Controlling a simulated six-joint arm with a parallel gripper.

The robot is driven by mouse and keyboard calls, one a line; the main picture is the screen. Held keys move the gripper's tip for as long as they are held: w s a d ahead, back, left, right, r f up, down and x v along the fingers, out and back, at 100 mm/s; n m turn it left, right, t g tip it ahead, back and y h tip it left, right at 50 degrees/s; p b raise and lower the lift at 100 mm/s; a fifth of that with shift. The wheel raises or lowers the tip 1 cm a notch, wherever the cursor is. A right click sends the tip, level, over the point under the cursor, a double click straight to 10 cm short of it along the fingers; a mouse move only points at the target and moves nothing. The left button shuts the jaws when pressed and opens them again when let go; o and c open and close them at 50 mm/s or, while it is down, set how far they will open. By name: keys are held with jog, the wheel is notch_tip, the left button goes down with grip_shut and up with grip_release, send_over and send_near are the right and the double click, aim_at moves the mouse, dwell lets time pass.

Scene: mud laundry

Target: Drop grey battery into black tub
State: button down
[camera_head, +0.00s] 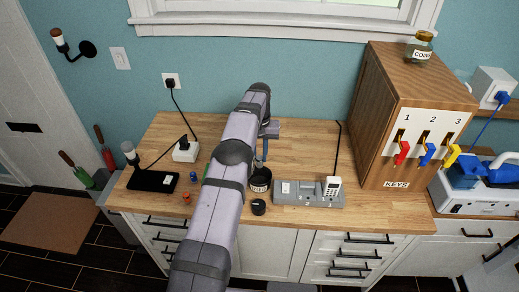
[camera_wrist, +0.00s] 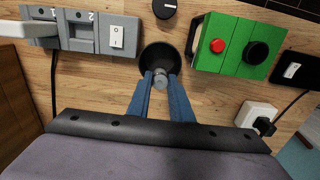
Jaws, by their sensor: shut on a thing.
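My gripper (camera_wrist: 162,82) is shut on the grey battery (camera_wrist: 160,79), a small grey cylinder between its two blue fingers in the wrist view. The black tub (camera_wrist: 174,48) is round and open at the top. In the wrist view the battery overlaps the tub's near part; its exact height above the rim cannot be told. In the head view the tub (camera_head: 260,186) stands on the wooden counter just right of my arm, with my gripper (camera_head: 264,152) above and behind it.
A small black knob-like piece (camera_head: 258,207) lies in front of the tub. A grey switch unit (camera_head: 305,194) is to its right. A green box (camera_wrist: 238,46) with a red button is mostly hidden behind my arm in the head view. A wooden key cabinet (camera_head: 400,115) stands right.

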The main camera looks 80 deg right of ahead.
aim_at(260, 167)
jog(key=shift+f+b, duration=1.2)
jog(key=shift+f, duration=2.35)
jog(key=c, duration=1.5)
grip_release()
jog(key=shift+r, duration=0.15)
jog(key=shift+r+p, duration=1.2)
jog(key=shift+r, duration=2.2)
